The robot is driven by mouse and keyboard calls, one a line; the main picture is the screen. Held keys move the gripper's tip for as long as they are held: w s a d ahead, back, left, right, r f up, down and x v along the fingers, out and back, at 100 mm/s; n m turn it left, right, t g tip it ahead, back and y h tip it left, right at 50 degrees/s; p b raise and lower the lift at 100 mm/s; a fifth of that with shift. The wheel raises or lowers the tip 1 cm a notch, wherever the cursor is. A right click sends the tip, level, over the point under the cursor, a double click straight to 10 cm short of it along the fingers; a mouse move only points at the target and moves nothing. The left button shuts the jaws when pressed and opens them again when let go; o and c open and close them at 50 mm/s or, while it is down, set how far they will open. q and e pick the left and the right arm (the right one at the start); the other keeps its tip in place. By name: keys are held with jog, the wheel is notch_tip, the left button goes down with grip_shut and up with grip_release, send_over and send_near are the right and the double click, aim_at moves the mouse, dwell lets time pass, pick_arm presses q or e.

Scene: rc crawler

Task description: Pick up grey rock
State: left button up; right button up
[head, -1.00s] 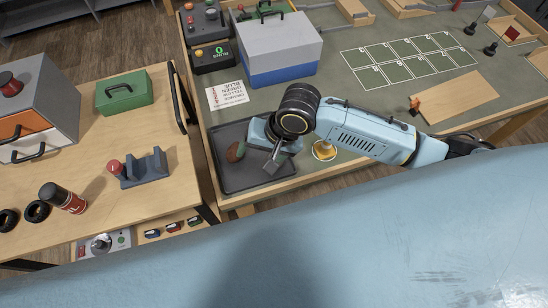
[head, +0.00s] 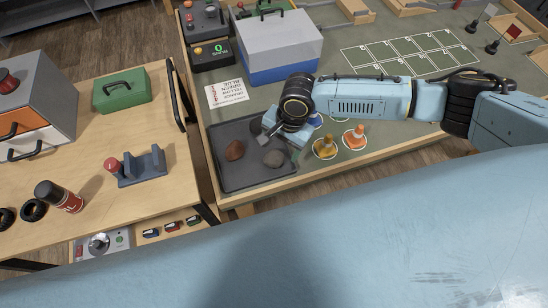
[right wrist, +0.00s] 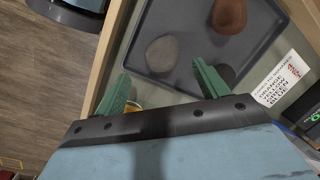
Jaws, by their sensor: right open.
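The grey rock (head: 273,158) lies in the dark tray (head: 228,178) near the front of the green-topped table. A reddish-brown rock (head: 235,150) lies to its left in the tray. My right gripper (head: 278,141) is over the tray's right part, just behind the grey rock in the head view. In the right wrist view the green fingers (right wrist: 160,72) are spread apart and empty, with the grey rock (right wrist: 163,54) beyond the gap between their tips. The brown rock (right wrist: 229,15) lies farther right. A dark patch beside the right finger is unclear. My left gripper is out of view.
Orange (head: 354,137) and yellow (head: 325,147) cones stand right of the tray on round white-edged marks. A printed sign (head: 227,93) and a grey-blue toolbox (head: 280,48) are behind the tray. A wooden cart (head: 100,150) stands to the left.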

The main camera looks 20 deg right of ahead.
aim_at(276, 154)
jog(key=f, duration=0.2)
jog(key=a+f+b, duration=0.1)
jog(key=f, duration=0.2)
jog(key=shift+w+a+f, duration=0.1)
jog(key=shift+w+a, duration=0.05)
jog(key=shift+w, duration=0.05)
jog(key=c, duration=1.2)
